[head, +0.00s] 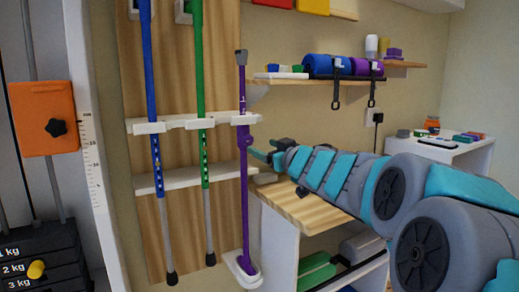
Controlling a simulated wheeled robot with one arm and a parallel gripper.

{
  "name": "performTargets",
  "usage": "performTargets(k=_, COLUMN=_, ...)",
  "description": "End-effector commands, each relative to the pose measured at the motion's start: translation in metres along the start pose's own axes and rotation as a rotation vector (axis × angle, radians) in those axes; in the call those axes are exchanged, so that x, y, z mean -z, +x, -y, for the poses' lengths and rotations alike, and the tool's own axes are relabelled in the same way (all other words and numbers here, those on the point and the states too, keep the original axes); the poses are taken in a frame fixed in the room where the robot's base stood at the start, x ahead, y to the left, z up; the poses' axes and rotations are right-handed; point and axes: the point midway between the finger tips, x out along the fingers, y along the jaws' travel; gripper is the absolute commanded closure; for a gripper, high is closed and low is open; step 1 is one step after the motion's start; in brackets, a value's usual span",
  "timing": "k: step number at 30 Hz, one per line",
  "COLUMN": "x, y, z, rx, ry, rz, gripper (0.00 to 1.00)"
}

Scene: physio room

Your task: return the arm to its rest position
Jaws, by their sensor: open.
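My arm reaches in from the lower right of the head view, grey with teal bands. My gripper (262,152) is at its far end, at mid-height in the picture, with its jaws open. Its tips are just right of a purple pole (243,190) that stands upright in the white rack. I see nothing held between the jaws, and the view does not show whether they touch the pole. The pole's lower end is at a small white base (242,269).
A blue pole (150,80) and a green pole (200,75) hang left of the purple one. A wooden-topped cabinet (312,213) is below my gripper. A shelf with blue and purple rolls (322,66) is above. A white table (470,155) stands at right.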

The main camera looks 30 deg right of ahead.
Motion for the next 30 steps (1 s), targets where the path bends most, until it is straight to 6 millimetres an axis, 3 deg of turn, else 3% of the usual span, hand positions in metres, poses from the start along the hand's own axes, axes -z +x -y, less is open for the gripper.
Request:
performTargets(k=7, x=-0.001, y=0.000, z=0.000, rx=-0.005, ry=0.000, rz=0.003, gripper=0.26)
performTargets(k=11, x=-0.011, y=0.000, z=0.001, rx=-0.059, ry=0.007, rz=0.048, gripper=0.26)
performTargets(k=14, x=-0.031, y=-0.005, z=0.004, rx=-0.142, ry=0.018, rz=0.137, gripper=0.26)
performTargets(k=17, x=-0.070, y=-0.021, z=0.013, rx=-0.227, ry=0.037, rz=0.286, gripper=0.26)
performTargets(k=23, x=-0.161, y=-0.087, z=0.056, rx=-0.310, ry=0.071, rz=0.661, gripper=0.26)
performTargets(k=30, x=-0.251, y=-0.202, z=0.138, rx=-0.242, ry=0.102, rz=1.126, gripper=0.26)
